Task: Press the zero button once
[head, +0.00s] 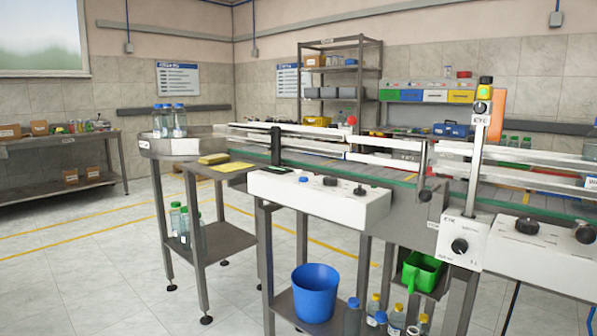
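Neither of my grippers shows in the head view. A white control box (315,203) is fixed along the front of the conveyor, with a small blue button (303,180) and dark knobs or buttons (330,182) on top. A third white housing (545,262) at the far right carries dark round controls (527,226). Labels are too small to read, so I cannot tell which control is the zero button.
The conveyor (395,190) crosses the middle to the right edge. A post (478,150) with a yellow-green top rises at its right. A steel table (178,145) holds bottles at its left end. A blue bucket (315,292) stands on a low shelf. Floor is clear at front left.

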